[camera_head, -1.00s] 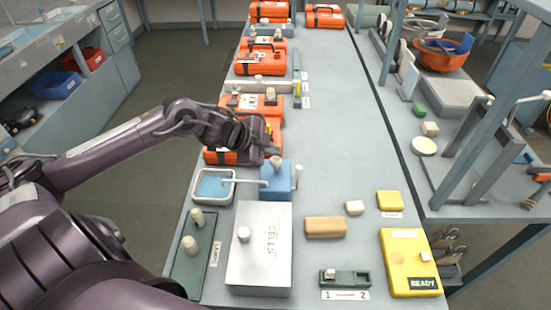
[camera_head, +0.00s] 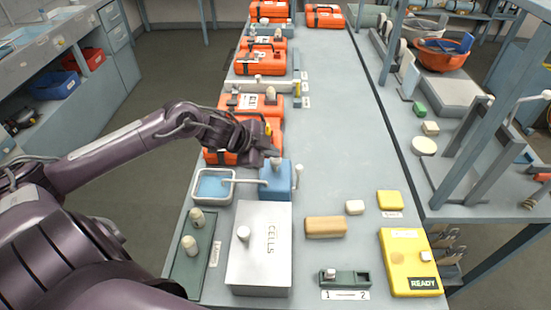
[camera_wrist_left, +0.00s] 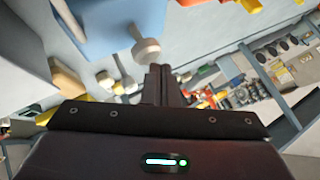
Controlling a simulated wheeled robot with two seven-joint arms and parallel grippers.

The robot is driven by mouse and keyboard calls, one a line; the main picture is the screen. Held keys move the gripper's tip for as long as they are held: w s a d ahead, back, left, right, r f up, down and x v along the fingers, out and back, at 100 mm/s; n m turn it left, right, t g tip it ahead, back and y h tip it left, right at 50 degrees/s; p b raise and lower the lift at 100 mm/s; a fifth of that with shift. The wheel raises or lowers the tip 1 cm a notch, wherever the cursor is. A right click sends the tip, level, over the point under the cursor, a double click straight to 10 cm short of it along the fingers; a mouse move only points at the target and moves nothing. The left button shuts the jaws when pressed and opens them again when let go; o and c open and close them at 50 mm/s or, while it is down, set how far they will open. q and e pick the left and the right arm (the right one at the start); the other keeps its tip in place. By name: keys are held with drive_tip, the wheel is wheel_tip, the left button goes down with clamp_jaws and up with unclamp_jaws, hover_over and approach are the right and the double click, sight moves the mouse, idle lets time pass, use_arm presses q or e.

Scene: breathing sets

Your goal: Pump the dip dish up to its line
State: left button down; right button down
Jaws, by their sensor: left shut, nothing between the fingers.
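The dip dish (camera_head: 232,190) is a pale-rimmed square tray with blue liquid inside, left of the pump. Its fill line cannot be made out. The pump (camera_head: 281,184) is a blue box with a pale spout (camera_head: 240,181) reaching over the dish and a round light knob (camera_head: 276,161) on top. My left gripper (camera_head: 272,153) is shut and empty, just behind the knob. In the left wrist view the shut fingers (camera_wrist_left: 160,82) are close beside the knob (camera_wrist_left: 147,50); contact cannot be told. My right gripper is not in view.
Orange cases (camera_head: 262,62) line the table behind my left gripper. A grey CELLS box (camera_head: 262,265) stands in front of the pump. A green tray with pegs (camera_head: 185,270), a tan block (camera_head: 325,227) and a yellow READY box (camera_head: 400,245) are nearby. The table's right-middle is clear.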

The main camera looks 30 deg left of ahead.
sight(272, 160)
use_arm(q)
drive_tip(key=shift+s+f+b, duration=0.15)
drive_tip(key=shift+f+b, duration=0.5)
drive_tip(key=shift+f, duration=0.5)
idle(0.9)
drive_tip(key=shift+r, duration=0.1)
drive_tip(key=shift+r+p, duration=1.4)
drive_tip(key=shift+p, duration=0.05)
drive_tip(key=shift+r, duration=0.2)
wheel_tip(272, 160, up, 5)
drive_tip(key=p, duration=0.5)
drive_tip(key=shift+f, duration=0.1)
drive_tip(key=shift+f, duration=0.1)
